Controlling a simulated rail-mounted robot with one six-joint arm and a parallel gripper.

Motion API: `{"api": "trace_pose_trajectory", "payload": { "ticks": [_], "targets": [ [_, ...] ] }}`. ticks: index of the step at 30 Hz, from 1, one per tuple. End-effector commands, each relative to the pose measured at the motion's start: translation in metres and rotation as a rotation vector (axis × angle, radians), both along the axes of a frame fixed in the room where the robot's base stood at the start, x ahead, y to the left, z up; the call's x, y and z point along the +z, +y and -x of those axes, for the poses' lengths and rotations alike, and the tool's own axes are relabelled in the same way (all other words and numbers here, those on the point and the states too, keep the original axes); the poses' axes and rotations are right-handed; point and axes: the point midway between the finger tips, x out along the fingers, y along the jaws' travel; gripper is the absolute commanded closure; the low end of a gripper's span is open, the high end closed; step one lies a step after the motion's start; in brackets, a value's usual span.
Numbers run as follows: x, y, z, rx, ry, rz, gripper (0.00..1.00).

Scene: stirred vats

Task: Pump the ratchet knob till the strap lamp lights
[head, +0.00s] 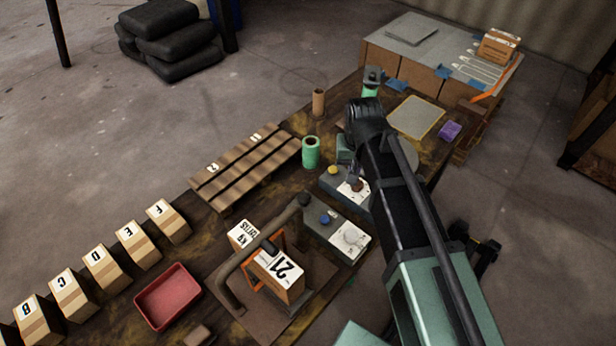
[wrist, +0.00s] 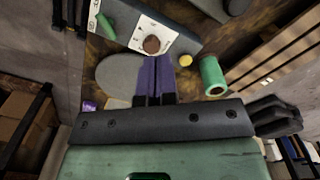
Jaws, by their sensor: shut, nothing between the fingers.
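A brown round knob (wrist: 151,44) stands on a white plate on a grey box. Contact cannot be told. A yellow round piece (head: 333,170) and a blue one (head: 325,218) sit on the grey boxes. Either might be the lamp; neither clearly glows. A box marked 21 (head: 281,270) stands under a dark bent frame with orange straps.
Green cylinders, one of them upright (head: 311,152), stand near the gripper. A slatted wooden pallet (head: 245,170), a red tray (head: 168,297) and several lettered boxes (head: 103,267) lie left. A grey round plate (wrist: 122,74) lies beside the fingers. Open floor lies beyond the bench.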

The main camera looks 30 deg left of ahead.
Motion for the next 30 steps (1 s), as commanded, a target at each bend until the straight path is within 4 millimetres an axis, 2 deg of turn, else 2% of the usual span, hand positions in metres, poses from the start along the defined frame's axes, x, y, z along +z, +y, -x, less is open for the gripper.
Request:
{"api": "trace_pose_trajectory", "payload": {
  "ticks": [1,3,5,6,7,11,22,26,30],
  "targets": [
    [0.006,0.044,0.002,0.019,0.001,0.000,1.00],
    [0.008,0.090,0.011,0.011,0.001,0.000,1.00],
    [0.009,0.119,0.013,-0.022,0.002,0.001,1.00],
    [0.008,0.134,0.006,-0.074,0.002,0.001,1.00],
    [0.008,0.137,0.000,-0.122,0.002,0.002,1.00],
    [0.007,0.131,0.003,-0.216,0.002,0.002,1.00],
    [0.002,0.129,0.003,-0.220,0.002,0.002,1.00],
    [-0.014,0.129,0.003,-0.220,0.002,0.002,1.00],
    [-0.042,0.129,0.003,-0.219,0.002,0.002,1.00]
  ]
}}
